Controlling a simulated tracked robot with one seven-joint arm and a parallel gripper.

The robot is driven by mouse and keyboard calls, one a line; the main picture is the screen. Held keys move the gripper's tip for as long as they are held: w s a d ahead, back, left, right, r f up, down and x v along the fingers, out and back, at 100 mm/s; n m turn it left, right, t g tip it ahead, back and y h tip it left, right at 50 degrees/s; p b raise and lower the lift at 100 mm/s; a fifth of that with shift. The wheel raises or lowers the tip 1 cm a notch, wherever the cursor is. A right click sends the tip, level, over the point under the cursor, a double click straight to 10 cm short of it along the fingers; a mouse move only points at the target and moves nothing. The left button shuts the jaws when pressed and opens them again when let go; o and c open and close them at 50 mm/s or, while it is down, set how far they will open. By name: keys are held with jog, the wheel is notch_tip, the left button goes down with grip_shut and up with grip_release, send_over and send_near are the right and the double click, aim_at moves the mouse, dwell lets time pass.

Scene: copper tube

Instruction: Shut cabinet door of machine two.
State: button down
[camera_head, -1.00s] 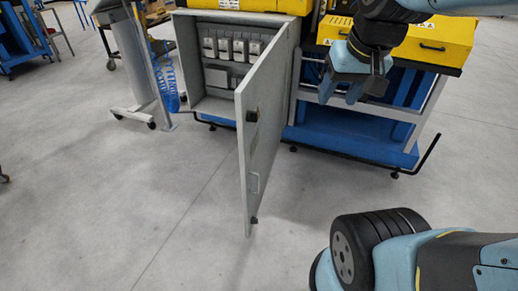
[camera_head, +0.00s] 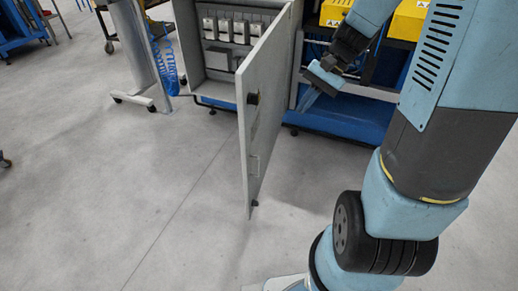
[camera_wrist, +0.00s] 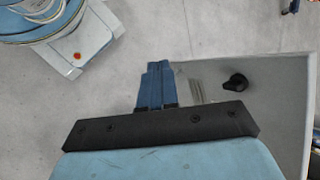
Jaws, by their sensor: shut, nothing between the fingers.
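The grey cabinet door (camera_head: 264,100) stands wide open, swung out toward me from the grey cabinet (camera_head: 187,50). In the wrist view, my gripper (camera_wrist: 156,78) points over the door panel (camera_wrist: 270,85), with the black latch (camera_wrist: 235,82) to the right of the fingers.
A machine with yellow boxes (camera_head: 410,20) and a blue base (camera_head: 340,118) stands behind my gripper. A grey stand (camera_head: 135,55) with a blue coiled hose (camera_head: 167,65) is left of the cabinet. The floor left of the door is clear.

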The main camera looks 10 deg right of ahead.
jog(key=w+f+m+y, duration=0.3)
jog(key=w+f+y, duration=0.1)
jog(key=f, duration=0.3)
jog(key=w+f+m+y, duration=0.3)
jog(key=f+m, duration=0.1)
jog(key=f, duration=0.4)
jog(key=m+t+y, duration=0.3)
jog(key=m+t, duration=0.6)
jog(key=m, duration=0.1)
send_near(252, 149)
jog(key=x, duration=0.6)
jog(key=shift+w+a, duration=0.15)
jog(key=shift+a, duration=0.25)
